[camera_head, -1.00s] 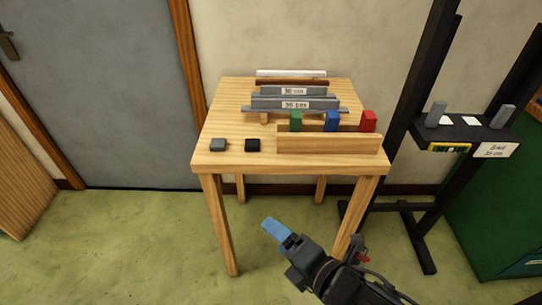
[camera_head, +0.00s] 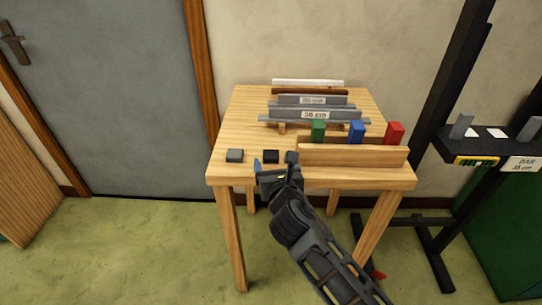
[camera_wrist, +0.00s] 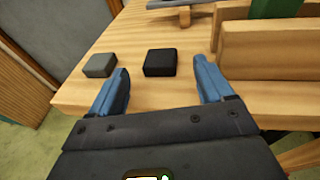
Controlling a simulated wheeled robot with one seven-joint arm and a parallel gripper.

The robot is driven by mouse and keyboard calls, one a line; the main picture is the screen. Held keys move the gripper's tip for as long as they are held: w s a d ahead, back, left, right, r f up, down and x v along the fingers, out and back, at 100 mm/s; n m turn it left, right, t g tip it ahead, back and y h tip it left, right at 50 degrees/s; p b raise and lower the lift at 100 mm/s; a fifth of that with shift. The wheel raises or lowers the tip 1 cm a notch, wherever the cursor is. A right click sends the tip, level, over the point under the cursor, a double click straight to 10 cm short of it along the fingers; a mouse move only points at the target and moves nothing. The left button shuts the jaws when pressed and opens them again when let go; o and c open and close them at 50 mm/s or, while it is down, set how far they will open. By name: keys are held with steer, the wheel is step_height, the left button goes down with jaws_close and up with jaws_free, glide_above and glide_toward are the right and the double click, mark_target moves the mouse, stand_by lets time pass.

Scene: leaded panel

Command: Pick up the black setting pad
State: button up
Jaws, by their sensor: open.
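The black setting pad (camera_head: 271,156) is a small dark block lying flat near the front edge of the wooden table (camera_head: 237,135). In the wrist view the black pad (camera_wrist: 161,62) lies just beyond and between my blue fingertips. My gripper (camera_head: 274,160) is open and empty at the table's front edge, with its fingers pointing at the pad. In the wrist view my gripper (camera_wrist: 163,80) has one finger on each side, apart from the pad.
A grey pad (camera_head: 235,155) lies left of the black one. A wooden rack (camera_head: 350,154) stands close on the right, with green (camera_head: 318,130), blue (camera_head: 357,132) and red (camera_head: 394,132) blocks. Labelled grey bars (camera_head: 315,114) lie behind. A black stand (camera_head: 452,145) is at right.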

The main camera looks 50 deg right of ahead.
mark_target(272, 157)
steer(key=shift+x, duration=1.85)
steer(key=shift+f, duration=0.1)
steer(key=shift+c, duration=0.4)
